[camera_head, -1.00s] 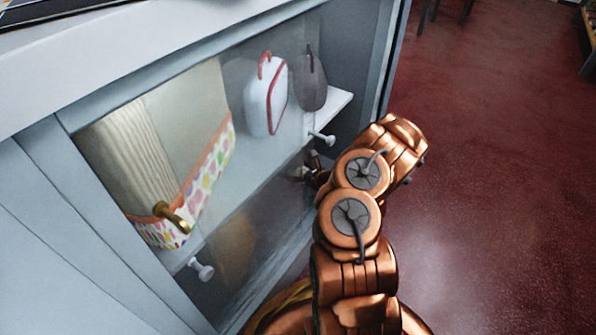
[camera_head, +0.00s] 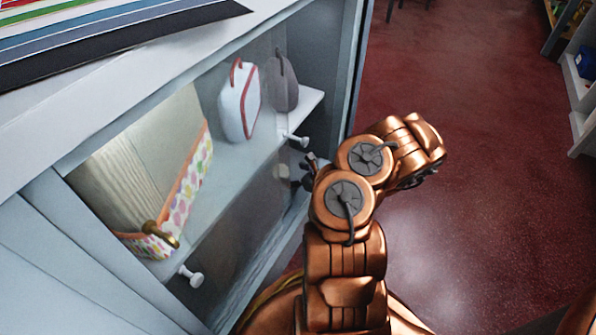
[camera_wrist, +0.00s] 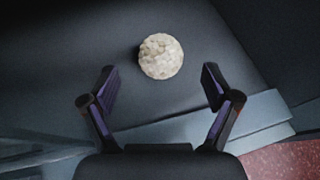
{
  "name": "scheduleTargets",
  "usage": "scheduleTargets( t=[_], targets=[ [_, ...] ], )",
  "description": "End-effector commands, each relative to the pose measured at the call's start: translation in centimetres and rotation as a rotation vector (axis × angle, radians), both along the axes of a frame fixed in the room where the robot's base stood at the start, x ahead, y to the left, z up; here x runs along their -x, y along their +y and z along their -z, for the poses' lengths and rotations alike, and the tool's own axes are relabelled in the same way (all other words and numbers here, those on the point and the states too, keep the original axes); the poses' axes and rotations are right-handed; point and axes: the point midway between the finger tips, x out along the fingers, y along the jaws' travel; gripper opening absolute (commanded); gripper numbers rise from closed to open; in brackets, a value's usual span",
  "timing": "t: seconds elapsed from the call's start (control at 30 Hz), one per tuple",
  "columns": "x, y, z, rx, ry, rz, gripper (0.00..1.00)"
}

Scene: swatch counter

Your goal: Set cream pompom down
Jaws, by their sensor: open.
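The cream pompom (camera_wrist: 161,56) is a round, bumpy ball resting on a dark grey surface in the wrist view. My gripper (camera_wrist: 160,88) is open, with its two fingers spread wide. The pompom lies ahead of the fingertips, roughly centred between them, and neither finger touches it. In the head view my gripper (camera_head: 308,170) is a small dark shape at the cabinet front, mostly hidden by my copper arm. The pompom cannot be seen in the head view.
A glass-fronted cabinet (camera_head: 35,200) holds a white bag with red trim (camera_head: 239,102), a grey bag (camera_head: 283,82) and a dotted bin (camera_head: 185,190). White knobs (camera_head: 191,276) stick out. Striped sheets (camera_head: 120,40) lie on top. Red floor (camera_head: 480,190) is open at right.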

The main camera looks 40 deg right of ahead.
Motion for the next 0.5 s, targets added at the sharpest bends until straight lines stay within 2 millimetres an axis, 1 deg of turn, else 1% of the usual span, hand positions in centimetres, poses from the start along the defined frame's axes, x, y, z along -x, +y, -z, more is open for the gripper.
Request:
scheduleTargets(
  t=[0.03,0.2,0.5],
  targets=[
    [0.6,-0.2,-0.5,-0.001,-0.001,0.003,0.88],
    [1.8,-0.2,-0.8,0.000,0.001,0.001,0.88],
    [2.2,-0.2,-0.8,0.002,0.002,-0.001,0.88]
  ],
)
